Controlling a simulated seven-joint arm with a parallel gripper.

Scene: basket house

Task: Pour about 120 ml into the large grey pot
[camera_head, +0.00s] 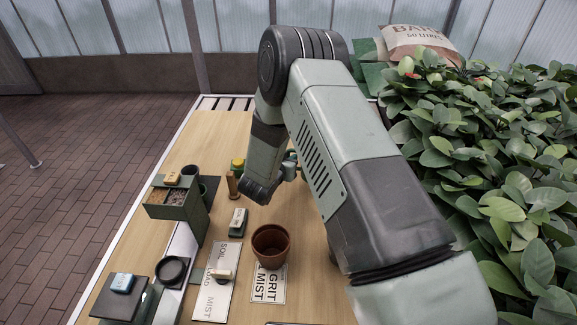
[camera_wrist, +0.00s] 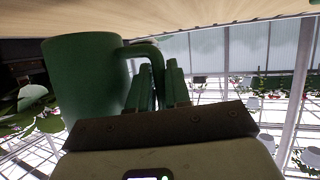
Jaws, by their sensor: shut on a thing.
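In the wrist view, my gripper (camera_wrist: 165,72) is shut on the handle of a green jug (camera_wrist: 85,78). The jug's body is beside the fingers, and its contents are hidden. In the head view my gripper (camera_head: 287,172) is mostly hidden behind my arm, over the far middle of the table. A dark grey pot (camera_head: 191,172) stands at the table's left side beyond a green box; I cannot tell whether it is the large grey pot. My gripper is to the right of it.
A terracotta pot (camera_head: 270,248) stands by a lettered card (camera_head: 267,285). A green-and-white block (camera_head: 238,223), a lettered board (camera_head: 215,285), a dark round dish (camera_head: 172,270) and a green box (camera_head: 170,203) are to the left. Dense leaves (camera_head: 500,150) line the right.

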